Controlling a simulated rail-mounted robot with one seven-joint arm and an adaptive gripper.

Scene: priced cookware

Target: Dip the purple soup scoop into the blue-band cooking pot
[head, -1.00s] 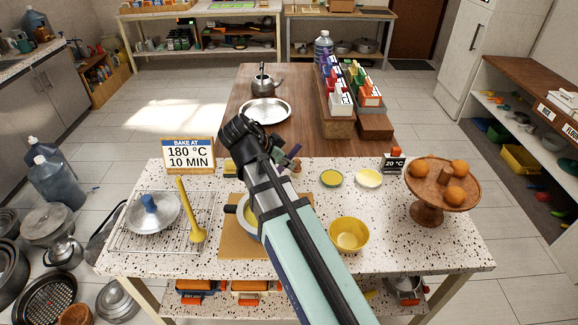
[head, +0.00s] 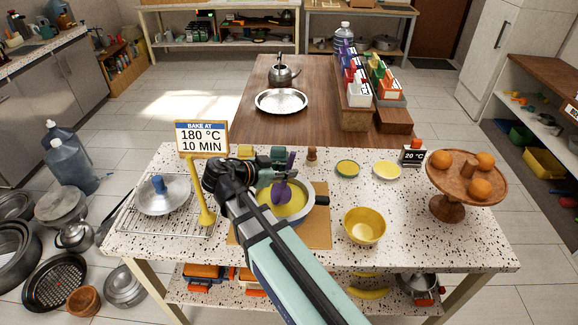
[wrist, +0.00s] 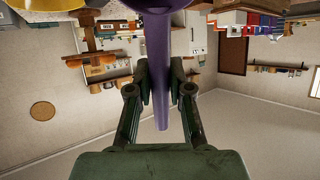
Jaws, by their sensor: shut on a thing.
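The purple soup scoop (head: 279,194) is held in my gripper (head: 276,173) over the cooking pot (head: 311,215). Its purple bowl overlaps the yellow contents of the pot in the head view; I cannot tell whether it touches them. In the wrist view the purple scoop handle (wrist: 158,65) stands between the shut jaws of my gripper (wrist: 160,88). The pot stands on a tan board on the speckled counter, its dark handle pointing right.
A yellow bowl (head: 365,226) stands right of the pot. A wooden fruit stand (head: 447,205) is farther right. On the left are a wire rack with a silver lid (head: 162,199), a yellow ladle (head: 206,217) and a baking sign (head: 202,138). Small dishes lie behind.

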